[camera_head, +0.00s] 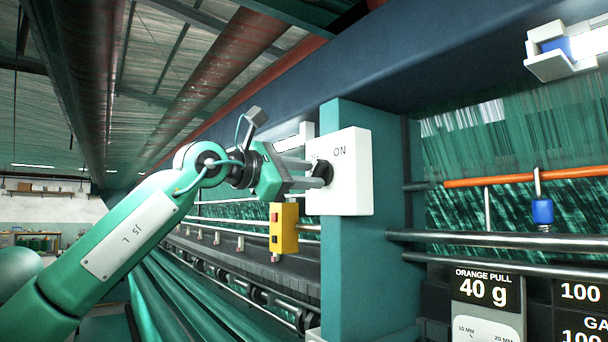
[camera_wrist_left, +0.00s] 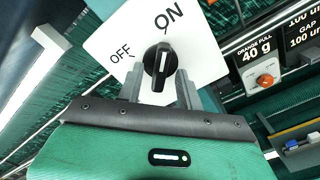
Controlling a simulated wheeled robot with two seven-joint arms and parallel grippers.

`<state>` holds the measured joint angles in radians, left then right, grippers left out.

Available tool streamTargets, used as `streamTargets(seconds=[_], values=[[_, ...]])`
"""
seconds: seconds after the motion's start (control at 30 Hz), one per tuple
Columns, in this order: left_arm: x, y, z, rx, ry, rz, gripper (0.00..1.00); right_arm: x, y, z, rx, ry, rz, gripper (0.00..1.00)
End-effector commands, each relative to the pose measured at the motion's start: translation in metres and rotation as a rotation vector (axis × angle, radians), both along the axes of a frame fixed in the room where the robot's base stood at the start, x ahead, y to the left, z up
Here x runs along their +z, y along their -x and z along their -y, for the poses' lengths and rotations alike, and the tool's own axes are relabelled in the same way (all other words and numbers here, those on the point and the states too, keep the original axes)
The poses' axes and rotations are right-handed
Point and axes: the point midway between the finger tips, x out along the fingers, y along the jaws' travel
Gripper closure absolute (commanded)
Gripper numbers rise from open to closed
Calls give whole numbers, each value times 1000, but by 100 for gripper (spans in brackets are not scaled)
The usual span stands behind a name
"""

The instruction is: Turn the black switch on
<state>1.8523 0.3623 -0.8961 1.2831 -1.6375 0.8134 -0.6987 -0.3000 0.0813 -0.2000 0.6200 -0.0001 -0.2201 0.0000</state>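The black switch (camera_head: 322,172) is a rotary knob on a white box (camera_head: 354,183) marked OFF and ON, fixed to a teal post. In the left wrist view the black switch (camera_wrist_left: 160,60) shows a white line running up toward the ON lettering. My left gripper (camera_head: 312,174) reaches the box from the left. In the left wrist view its two fingers (camera_wrist_left: 160,92) are spread apart, one on each side of the knob's lower part. I cannot tell whether they touch it. My right gripper is in neither view.
The teal post (camera_head: 349,270) stands under the white box. Rails, an orange bar (camera_head: 530,177) and a gauge panel marked 40 g (camera_head: 485,290) lie to the right.

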Motion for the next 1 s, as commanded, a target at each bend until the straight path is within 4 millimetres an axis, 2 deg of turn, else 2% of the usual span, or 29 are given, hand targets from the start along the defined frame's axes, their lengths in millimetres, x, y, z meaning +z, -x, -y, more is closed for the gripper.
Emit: streamTargets(seconds=[0.27,0.37,0.7,0.9,1.0], values=[[-2,4,-7,1,1,1,64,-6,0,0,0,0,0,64],[-3,13,-19,2,2,1,64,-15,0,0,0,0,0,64],[-4,58,-81,1,2,2,64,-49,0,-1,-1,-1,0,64],[-2,75,-104,1,1,0,64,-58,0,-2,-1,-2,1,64],[-1,80,-109,0,0,0,64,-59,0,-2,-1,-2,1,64]])
